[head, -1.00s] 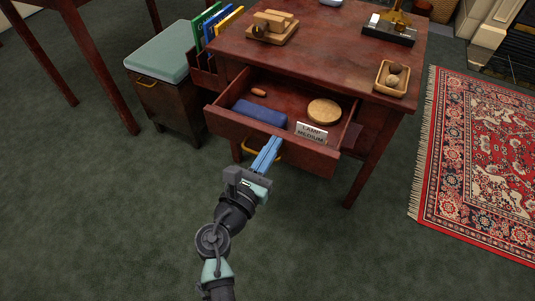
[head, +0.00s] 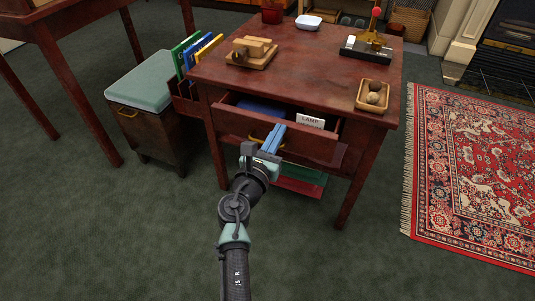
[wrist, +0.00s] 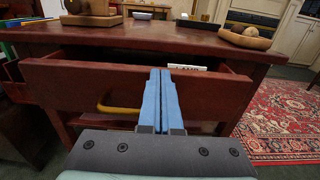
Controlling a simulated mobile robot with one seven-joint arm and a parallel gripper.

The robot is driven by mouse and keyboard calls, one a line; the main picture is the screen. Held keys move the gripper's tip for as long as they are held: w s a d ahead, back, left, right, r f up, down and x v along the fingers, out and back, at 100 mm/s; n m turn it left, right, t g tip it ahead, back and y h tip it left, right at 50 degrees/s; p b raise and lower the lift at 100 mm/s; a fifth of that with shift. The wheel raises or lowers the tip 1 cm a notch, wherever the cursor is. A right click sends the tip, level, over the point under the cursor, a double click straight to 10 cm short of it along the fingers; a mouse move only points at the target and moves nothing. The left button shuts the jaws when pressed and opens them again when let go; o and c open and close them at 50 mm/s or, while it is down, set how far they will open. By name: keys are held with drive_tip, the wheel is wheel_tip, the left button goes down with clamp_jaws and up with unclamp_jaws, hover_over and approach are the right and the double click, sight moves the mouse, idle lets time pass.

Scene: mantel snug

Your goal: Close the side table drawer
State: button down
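The side table (head: 300,60) is dark red wood. Its drawer (head: 235,122) is partly open, with a narrow gap showing behind the drawer front. Inside, a blue item (head: 262,106) and a card reading "LAMP" (head: 311,121) show in part. My gripper (head: 279,129) has its two blue fingers together with nothing between them. The fingers are at the drawer front, just right of the yellow handle (wrist: 118,109). In the wrist view the fingers overlap the drawer front (wrist: 70,84); contact looks likely, but I cannot be sure.
On the tabletop are a wooden block piece (head: 252,52), a small tray (head: 375,95) and a dark stand (head: 366,48). A cushioned cabinet (head: 145,110) and folders (head: 195,52) stand at left. A patterned rug (head: 470,170) lies at right. Green carpet in front is clear.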

sight(284, 121)
drive_tip(key=shift+b+x, duration=0.75)
drive_tip(key=shift+x, duration=1.6)
